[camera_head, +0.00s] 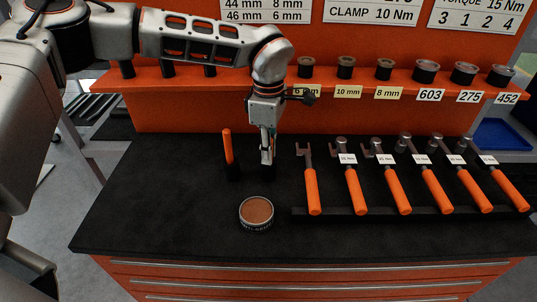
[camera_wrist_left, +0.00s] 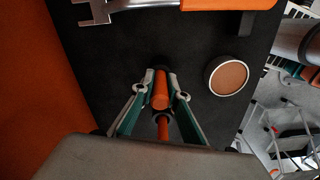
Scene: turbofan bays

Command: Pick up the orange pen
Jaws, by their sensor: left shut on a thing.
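My left gripper (camera_head: 267,160) points down over the black bench top. In the left wrist view, its fingers (camera_wrist_left: 160,92) are shut around an upright orange pen (camera_wrist_left: 160,88). Its lower end is dark and near the bench; I cannot tell whether it is raised. In the head view the fingers mostly hide this pen. A second orange, pen-like stick (camera_head: 228,147) stands upright in a small black holder (camera_head: 233,172), just left of the gripper. It also shows thinly near the palm in the left wrist view (camera_wrist_left: 164,128). My right gripper is not in view.
A round tin (camera_head: 256,212) with a brown top stands in front of the gripper. Several orange-handled wrenches (camera_head: 350,190) lie on a black rack to the right. An orange shelf (camera_head: 180,85) with sockets runs behind. The bench's front left is clear.

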